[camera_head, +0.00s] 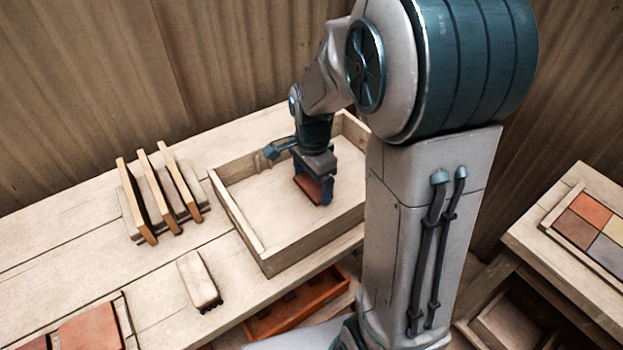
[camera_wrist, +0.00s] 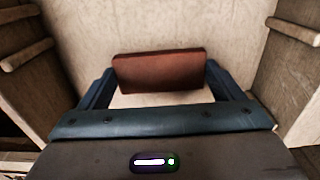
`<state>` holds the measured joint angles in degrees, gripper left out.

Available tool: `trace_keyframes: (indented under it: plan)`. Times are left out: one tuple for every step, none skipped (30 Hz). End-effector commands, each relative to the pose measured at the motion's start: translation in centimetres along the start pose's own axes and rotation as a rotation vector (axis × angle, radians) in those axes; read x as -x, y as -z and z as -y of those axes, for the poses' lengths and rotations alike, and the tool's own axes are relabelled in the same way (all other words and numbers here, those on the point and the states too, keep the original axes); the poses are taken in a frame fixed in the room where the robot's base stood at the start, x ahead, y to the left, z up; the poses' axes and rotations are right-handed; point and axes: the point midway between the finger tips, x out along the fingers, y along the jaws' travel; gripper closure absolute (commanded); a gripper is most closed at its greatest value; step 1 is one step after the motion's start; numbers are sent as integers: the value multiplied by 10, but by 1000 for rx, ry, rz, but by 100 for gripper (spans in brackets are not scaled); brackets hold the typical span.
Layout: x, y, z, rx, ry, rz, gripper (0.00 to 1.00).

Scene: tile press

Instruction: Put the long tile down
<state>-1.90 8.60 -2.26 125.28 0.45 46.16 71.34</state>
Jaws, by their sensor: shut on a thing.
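My gripper (camera_head: 311,186) is shut on a reddish-brown tile (camera_head: 308,188), the long tile as far as I can tell. In the wrist view the tile (camera_wrist: 160,71) spans the space between the two blue fingers of my gripper (camera_wrist: 158,84). The tile is held inside the outline of a pale wooden tray (camera_head: 239,222) with raised walls. The tile is tilted in the head view. I cannot tell whether its lower edge touches the tray floor.
A wooden rack (camera_head: 161,194) with upright slats stands left of the tray. A brush (camera_head: 198,279) lies in front of it. Red tiles (camera_head: 90,330) lie at the lower left. An orange-red box (camera_head: 297,303) sits below the bench edge. Coloured tiles (camera_head: 585,222) lie on a right-hand stand.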

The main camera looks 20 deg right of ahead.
Motion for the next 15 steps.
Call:
trace_keyframes:
  plan:
    - [-2, 0, 0, 0, 0, 0, 8]
    - [-1, 0, 0, 0, 0, 0, 0]
    - [-1, 0, 0, 0, 0, 0, 0]
    - [-1, 0, 0, 0, 0, 0, 0]
    - [-1, 0, 0, 0, -1, 0, 0]
    - [-1, 0, 0, 0, 0, 0, 0]
    - [-1, 0, 0, 0, 0, 0, 0]
    - [0, 0, 0, 0, 0, 0, 0]
    - [0, 0, 0, 0, 0, 0, 0]
    - [2, 0, 0, 0, 0, 0, 0]
    - [4, 0, 0, 0, 0, 0, 0]
    - [7, 0, 0, 0, 2, -1, 0]
    - [10, 0, 1, 0, 3, -1, 0]
    - [15, 0, 1, 0, 4, -1, 0]
    - [22, 0, 1, 0, 5, -2, 0]
